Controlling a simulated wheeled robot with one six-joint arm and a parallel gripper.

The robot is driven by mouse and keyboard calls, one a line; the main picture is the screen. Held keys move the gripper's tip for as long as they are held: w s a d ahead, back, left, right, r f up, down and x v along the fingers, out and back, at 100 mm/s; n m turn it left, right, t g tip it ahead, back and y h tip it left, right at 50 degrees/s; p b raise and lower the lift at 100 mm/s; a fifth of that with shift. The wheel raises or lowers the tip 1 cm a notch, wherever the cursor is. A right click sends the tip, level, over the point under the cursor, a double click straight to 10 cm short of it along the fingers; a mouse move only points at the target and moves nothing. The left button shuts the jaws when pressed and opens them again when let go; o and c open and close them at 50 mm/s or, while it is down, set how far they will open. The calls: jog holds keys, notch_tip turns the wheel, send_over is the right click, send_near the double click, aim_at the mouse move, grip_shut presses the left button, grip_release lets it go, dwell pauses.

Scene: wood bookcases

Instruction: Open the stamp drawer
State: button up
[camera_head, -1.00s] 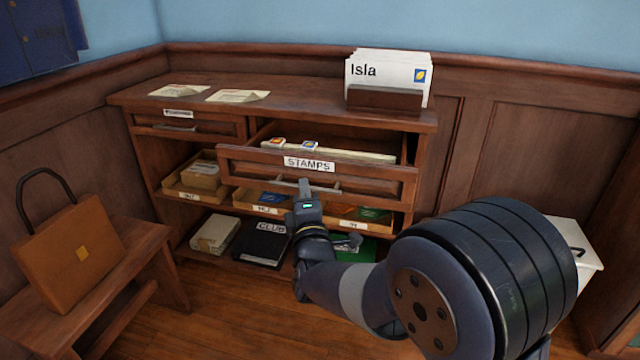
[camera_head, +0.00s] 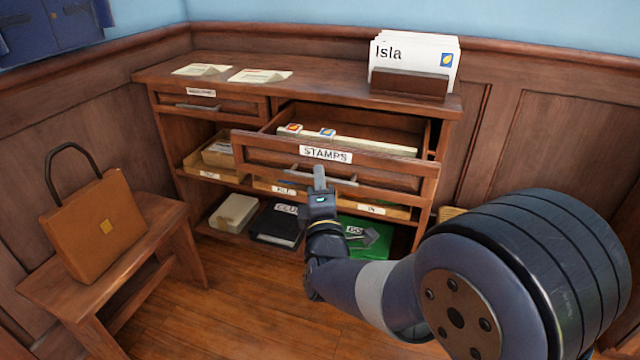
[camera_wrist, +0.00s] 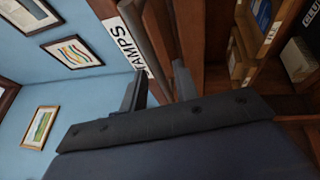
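The stamp drawer (camera_head: 395,176), labelled STAMPS, is pulled partly out of the top right of the wooden cabinet. Its inside shows, with a pale strip and small colourful stamps (camera_head: 327,132) in it. Its grey bar handle (camera_head: 345,181) is on the front below the label. My gripper (camera_head: 319,178) is at this handle. The exact contact is partly hidden.
The cabinet (camera_head: 300,75) holds letters and an Isla card rack (camera_head: 408,83) on top. A shut drawer (camera_head: 205,103) is at left. Trays and boxes fill the shelves below. A bench (camera_head: 150,235) with a brown bag (camera_head: 95,225) stands left. The floor (camera_head: 220,310) in front is clear.

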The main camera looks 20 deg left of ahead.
jog(key=p+v, duration=0.2)
jog(key=v, duration=0.8)
jog(key=shift+s+d+f, duration=0.1)
jog(key=shift+s, duration=0.25)
jog(key=b+x, duration=0.2)
jog(key=x, duration=0.9)
jog(key=shift+w+d, duration=0.1)
jog(key=shift+w, duration=0.1)
